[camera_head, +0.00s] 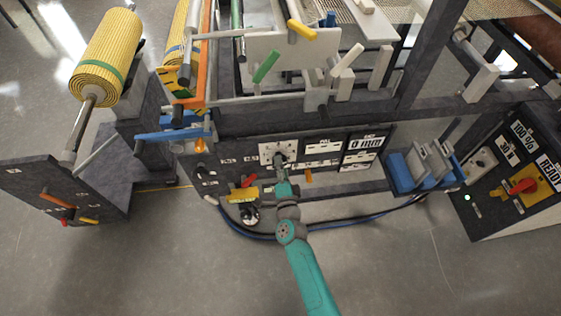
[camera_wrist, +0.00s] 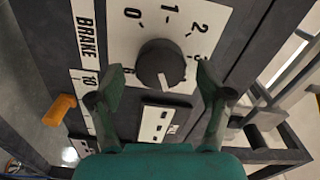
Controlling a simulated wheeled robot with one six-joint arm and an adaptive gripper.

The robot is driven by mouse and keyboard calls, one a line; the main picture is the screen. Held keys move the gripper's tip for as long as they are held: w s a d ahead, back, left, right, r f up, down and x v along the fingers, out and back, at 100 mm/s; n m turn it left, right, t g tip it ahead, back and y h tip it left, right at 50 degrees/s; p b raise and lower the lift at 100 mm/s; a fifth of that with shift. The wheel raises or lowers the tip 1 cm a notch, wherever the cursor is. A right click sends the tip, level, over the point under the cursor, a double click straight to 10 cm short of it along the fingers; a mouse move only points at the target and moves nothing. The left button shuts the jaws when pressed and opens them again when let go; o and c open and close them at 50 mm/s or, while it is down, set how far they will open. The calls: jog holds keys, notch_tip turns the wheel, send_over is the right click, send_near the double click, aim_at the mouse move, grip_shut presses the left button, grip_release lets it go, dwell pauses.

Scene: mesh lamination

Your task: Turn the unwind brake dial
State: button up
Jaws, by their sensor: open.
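The unwind brake dial (camera_wrist: 161,64) is a round black knob on a white scale plate (camera_wrist: 120,40) in the wrist view. A pale mark on the knob's face points toward the lower right. My gripper (camera_wrist: 160,80) is open, with one finger on each side of the knob; I cannot tell whether either finger touches it. In the head view my gripper (camera_head: 280,163) is at the white plate (camera_head: 266,152) on the machine's front panel and hides the knob.
An orange lever (camera_wrist: 60,109) sticks out near the plate. In the head view, a red lever (camera_head: 249,181) and a yellow part (camera_head: 243,195) lie left of my gripper. A blue holder (camera_head: 402,177) and a control box (camera_head: 510,175) stand to the right. Open floor lies in front.

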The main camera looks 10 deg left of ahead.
jog(key=v, duration=0.9)
jog(key=shift+s, duration=0.3)
jog(key=shift+d, duration=0.1)
